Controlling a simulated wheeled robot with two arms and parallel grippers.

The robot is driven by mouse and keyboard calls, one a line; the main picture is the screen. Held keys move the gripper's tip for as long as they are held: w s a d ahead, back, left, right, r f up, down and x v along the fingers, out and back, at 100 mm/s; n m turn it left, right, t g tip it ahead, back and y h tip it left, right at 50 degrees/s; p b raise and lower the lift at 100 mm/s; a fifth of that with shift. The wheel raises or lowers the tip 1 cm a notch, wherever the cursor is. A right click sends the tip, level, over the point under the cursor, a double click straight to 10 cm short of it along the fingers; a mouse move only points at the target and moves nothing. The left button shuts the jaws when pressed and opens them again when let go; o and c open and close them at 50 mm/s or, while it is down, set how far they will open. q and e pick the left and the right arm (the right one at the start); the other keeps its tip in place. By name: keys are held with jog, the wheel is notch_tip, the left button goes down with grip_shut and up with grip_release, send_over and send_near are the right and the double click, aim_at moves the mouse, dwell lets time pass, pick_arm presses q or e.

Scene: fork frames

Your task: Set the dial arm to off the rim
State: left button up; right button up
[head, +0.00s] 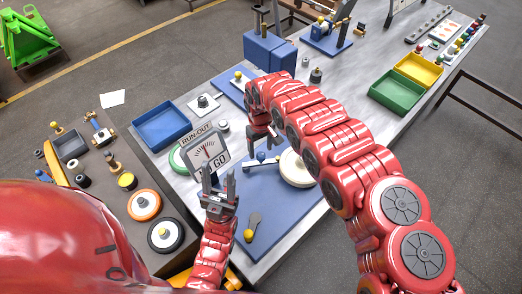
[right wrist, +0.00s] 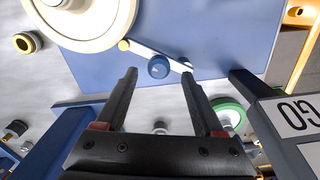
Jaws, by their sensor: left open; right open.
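The dial arm (right wrist: 143,50) is a thin pale bar on a blue plate (right wrist: 220,35), with a blue round knob (right wrist: 158,67) and a yellow tip (right wrist: 124,45). The tip appears at the rim of the cream disc (right wrist: 85,20); I cannot tell whether it touches. In the head view the knob (head: 261,156) is left of the disc (head: 296,170). My right gripper (head: 262,147) is open above the arm; in the right wrist view its fingertips (right wrist: 160,70) lie either side of the knob. My left gripper (head: 219,178) is open and empty, before the gauge.
The RUN-OUT gauge (head: 204,152) with a GO sign stands left of the disc. A yellow-ended lever (head: 252,228) lies on the plate's front. Blue (head: 161,126), green (head: 396,93) and yellow (head: 420,69) trays stand on the grey table. Wheels lie on the brown left table.

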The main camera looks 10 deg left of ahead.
aim_at(261, 154)
notch_tip(261, 154, down, 2)
jog(key=shift+a, duration=0.15)
jog(key=shift+d+f, duration=0.2)
jog(key=shift+f, duration=0.5)
jog(key=shift+w, duration=0.1)
grip_shut()
dwell(0.9)
